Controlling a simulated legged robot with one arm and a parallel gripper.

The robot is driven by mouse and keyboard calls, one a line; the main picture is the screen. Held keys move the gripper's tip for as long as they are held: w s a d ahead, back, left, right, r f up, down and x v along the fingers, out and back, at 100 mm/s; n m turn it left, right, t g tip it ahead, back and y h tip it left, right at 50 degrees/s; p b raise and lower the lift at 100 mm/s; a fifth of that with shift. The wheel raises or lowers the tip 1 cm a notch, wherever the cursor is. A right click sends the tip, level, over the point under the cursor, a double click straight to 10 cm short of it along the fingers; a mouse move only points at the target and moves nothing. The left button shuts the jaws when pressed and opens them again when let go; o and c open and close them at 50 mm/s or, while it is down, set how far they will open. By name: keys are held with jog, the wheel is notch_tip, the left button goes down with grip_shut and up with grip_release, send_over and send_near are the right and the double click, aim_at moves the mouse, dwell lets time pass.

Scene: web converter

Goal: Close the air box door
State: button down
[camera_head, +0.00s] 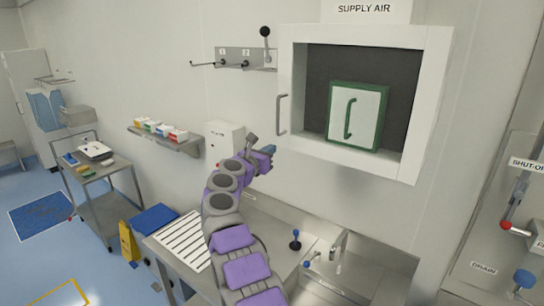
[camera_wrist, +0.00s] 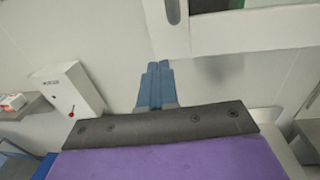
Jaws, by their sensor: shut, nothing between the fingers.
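The air box (camera_head: 430,105) is a white-framed box on the wall under a "SUPPLY AIR" sign. Its dark interior shows, and a green-framed white panel (camera_head: 368,110) with a green handle stands inside. A grey vertical handle (camera_head: 282,115) is on the left side of the white frame. I cannot tell clearly which part is the door or how far it stands open. My gripper (camera_head: 270,150) is below and left of that handle, apart from it. In the wrist view its blue fingers (camera_wrist: 157,85) are together and empty, with the handle's lower end (camera_wrist: 173,12) just above them.
A small white wall box (camera_head: 225,138) and a shelf (camera_head: 165,138) with cartons are left of my gripper. A steel counter with a sink (camera_head: 350,280) lies below. A lever panel (camera_head: 235,57) is on the wall at upper left of the air box.

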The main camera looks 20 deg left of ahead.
jog(key=shift+s+a+b, duration=1.25)
jog(key=shift+s+b, duration=1.1)
jog(key=shift+s, duration=2.85)
jog(key=w+d+r+n+t+y+b, duration=0.2)
jog(key=w+d+r+n+y, duration=0.35)
jog(key=n, duration=0.45)
jog(key=s+d+f+n+g+y+b, duration=0.15)
jog(key=s+d+n+g+y, duration=0.3)
jog(key=d+n, duration=0.5)
jog(key=s+d+f+n+g+h+b, duration=0.2)
jog(key=s+d+f+n+g, duration=0.2)
jog(key=s+d+f+n, duration=0.45)
jog(key=s+d+f+n+g+h+b, duration=0.15)
jog(key=s+d+f+n+g, duration=0.35)
jog(key=s+d+f, duration=0.7)
jog(key=s+d+f+n+g+h+b, duration=0.1)
jog(key=s+d+f+g, duration=0.1)
jog(key=s+d+f, duration=0.3)
jog(key=s+d+f+n+g+h, duration=0.1)
jog(key=s+d+f, duration=0.4)
jog(key=s, duration=0.8)
jog(key=s+d+f+n+g+h+b, duration=0.1)
jog(key=s+d+f+n+g+h, duration=0.1)
jog(key=s+d+f+g, duration=0.3)
jog(key=s+d, duration=0.1)
jog(key=s, duration=0.3)
jog(key=shift+s+f+b, duration=0.2)
jog(key=shift+f+b, duration=0.15)
jog(key=shift+f, duration=0.05)
